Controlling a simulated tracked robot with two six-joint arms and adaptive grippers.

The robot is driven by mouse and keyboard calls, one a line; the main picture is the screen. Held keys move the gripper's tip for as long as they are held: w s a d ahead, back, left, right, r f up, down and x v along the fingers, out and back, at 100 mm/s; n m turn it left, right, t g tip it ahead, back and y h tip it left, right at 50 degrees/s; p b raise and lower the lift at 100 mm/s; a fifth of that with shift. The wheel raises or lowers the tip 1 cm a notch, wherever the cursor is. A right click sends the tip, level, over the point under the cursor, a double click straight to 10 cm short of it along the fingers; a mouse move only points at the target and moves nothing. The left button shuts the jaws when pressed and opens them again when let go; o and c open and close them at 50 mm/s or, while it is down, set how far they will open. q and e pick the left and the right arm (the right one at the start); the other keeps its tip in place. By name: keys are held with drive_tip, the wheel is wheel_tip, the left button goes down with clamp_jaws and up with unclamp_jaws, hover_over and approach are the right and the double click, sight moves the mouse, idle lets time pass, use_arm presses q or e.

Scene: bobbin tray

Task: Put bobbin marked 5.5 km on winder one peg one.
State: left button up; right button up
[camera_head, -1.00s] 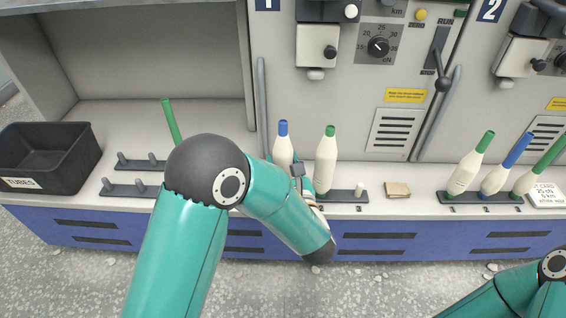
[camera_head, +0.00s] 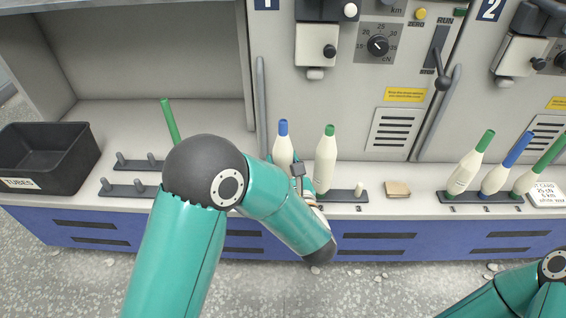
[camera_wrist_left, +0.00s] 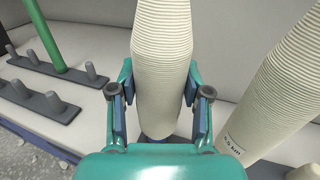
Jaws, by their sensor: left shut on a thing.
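A cream bobbin with a blue top (camera_head: 283,152) stands upright at the left end of winder one's peg rail (camera_head: 345,196). My left gripper (camera_wrist_left: 160,95) is shut on its lower part, one finger on each side. Its base and peg are mostly hidden, so I cannot tell whether it is seated. Its marking does not show. A cream bobbin with a green top (camera_head: 326,160) stands just to its right. In the left wrist view that neighbour (camera_wrist_left: 275,95) carries a small label, too small to read surely. My right gripper is out of view.
A black TUBES bin (camera_head: 45,160) and short peg rails (camera_head: 130,190) are at the left, with a green tube (camera_head: 170,120) upright there. Winder two's rail (camera_head: 480,198) holds bobbins and a tube.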

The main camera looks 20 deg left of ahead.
use_arm(q)
drive_tip(key=shift+f+b, duration=0.5)
drive_tip(key=shift+f, duration=0.05)
drive_tip(key=o, duration=0.9)
drive_tip(key=shift+b+v, duration=0.45)
drive_tip(key=shift+v, duration=5.05)
